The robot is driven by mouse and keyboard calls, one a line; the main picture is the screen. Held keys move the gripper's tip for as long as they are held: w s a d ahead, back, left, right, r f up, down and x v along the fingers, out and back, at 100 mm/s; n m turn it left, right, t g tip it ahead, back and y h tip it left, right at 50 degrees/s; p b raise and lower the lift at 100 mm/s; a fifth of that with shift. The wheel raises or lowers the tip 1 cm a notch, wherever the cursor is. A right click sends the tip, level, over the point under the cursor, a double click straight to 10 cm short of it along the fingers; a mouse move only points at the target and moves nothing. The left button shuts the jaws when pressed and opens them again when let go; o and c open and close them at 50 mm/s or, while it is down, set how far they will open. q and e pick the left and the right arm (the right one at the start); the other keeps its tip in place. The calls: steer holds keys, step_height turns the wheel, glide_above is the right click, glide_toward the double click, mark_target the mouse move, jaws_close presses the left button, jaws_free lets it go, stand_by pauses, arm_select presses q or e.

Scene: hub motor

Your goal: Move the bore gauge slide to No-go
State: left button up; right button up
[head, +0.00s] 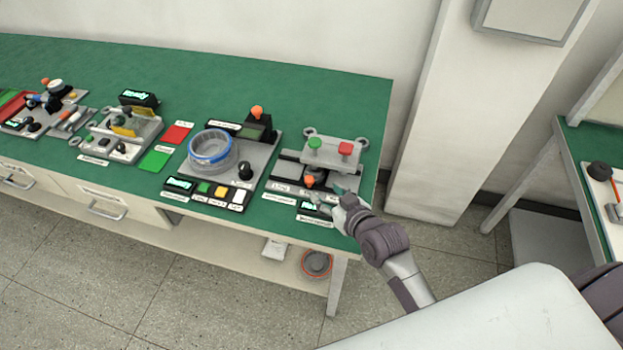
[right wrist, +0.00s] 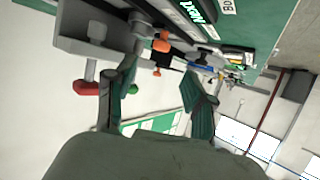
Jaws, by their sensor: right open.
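The gauge station (head: 325,165) at the right end of the bench is a grey fixture with a green knob (head: 315,143) and a red knob (head: 346,148) on top. An orange-topped knob (head: 309,181) sits at its front, above small labels too small to read. I take this to be the slide's handle, but cannot be sure. My right gripper (head: 331,199) is just right of and in front of this knob. In the right wrist view its fingers (right wrist: 160,72) are spread apart and empty, with an orange knob (right wrist: 161,43) beyond them. My left gripper is not in view.
A station with a blue-rimmed ring (head: 211,148) stands to the left, with coloured buttons in front. A small display (head: 308,207) lies near the bench's front edge. More fixtures stand farther left. The green benchtop (head: 350,95) is clear behind the right station.

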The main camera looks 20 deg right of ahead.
mark_target(310, 180)
steer(key=x, duration=0.9)
steer(key=shift+f, duration=0.1)
jaws_close()
